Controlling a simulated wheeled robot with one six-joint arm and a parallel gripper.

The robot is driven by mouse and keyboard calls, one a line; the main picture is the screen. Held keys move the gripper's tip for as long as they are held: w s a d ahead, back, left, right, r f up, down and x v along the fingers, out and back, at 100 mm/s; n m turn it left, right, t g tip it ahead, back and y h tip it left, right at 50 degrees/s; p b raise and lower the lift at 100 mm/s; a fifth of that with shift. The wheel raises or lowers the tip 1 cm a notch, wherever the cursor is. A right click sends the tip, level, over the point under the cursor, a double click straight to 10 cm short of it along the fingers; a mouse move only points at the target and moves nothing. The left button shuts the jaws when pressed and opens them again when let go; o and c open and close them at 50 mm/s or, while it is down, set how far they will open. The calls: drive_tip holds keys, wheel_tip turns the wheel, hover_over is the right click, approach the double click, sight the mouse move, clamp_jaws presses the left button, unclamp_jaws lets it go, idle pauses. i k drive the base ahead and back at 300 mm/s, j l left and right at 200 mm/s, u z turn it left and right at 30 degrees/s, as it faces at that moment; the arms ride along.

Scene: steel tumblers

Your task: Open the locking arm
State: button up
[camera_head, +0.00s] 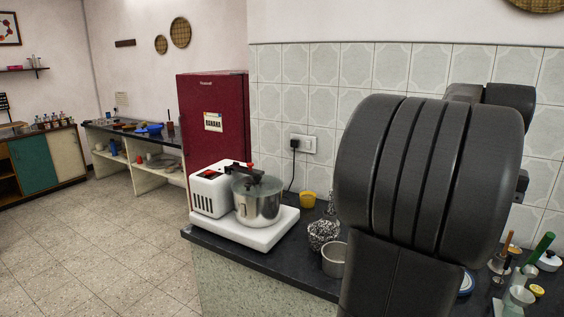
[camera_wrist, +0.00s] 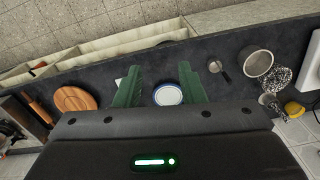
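A white tabletop machine (camera_head: 207,192) stands at the left end of the dark counter. Its steel drum (camera_head: 257,203) sits on the white base. The black locking arm (camera_head: 252,171) reaches across the top of the drum from the housing and appears lowered over it. A small red part shows near the arm. My gripper (camera_wrist: 159,70) has green fingers spread apart with nothing between them, above the counter, well away from the machine. The locking arm is not in the wrist view. My gripper is hidden in the head view.
A steel bowl (camera_head: 334,260), a textured round item (camera_head: 322,234) and a yellow cup (camera_head: 308,199) stand right of the machine. A blue-rimmed white plate (camera_wrist: 168,94) lies below my gripper. A wooden disc (camera_wrist: 75,98) lies left. My dark arm blocks the head view's right side.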

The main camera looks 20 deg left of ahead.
sight(256, 174)
drive_tip(key=i+j+u, duration=0.75)
drive_tip(key=i+j, duration=0.55)
drive_tip(key=i, duration=0.2)
drive_tip(key=i+j, duration=0.3)
drive_tip(key=i+u, duration=0.05)
drive_tip(key=i, duration=0.05)
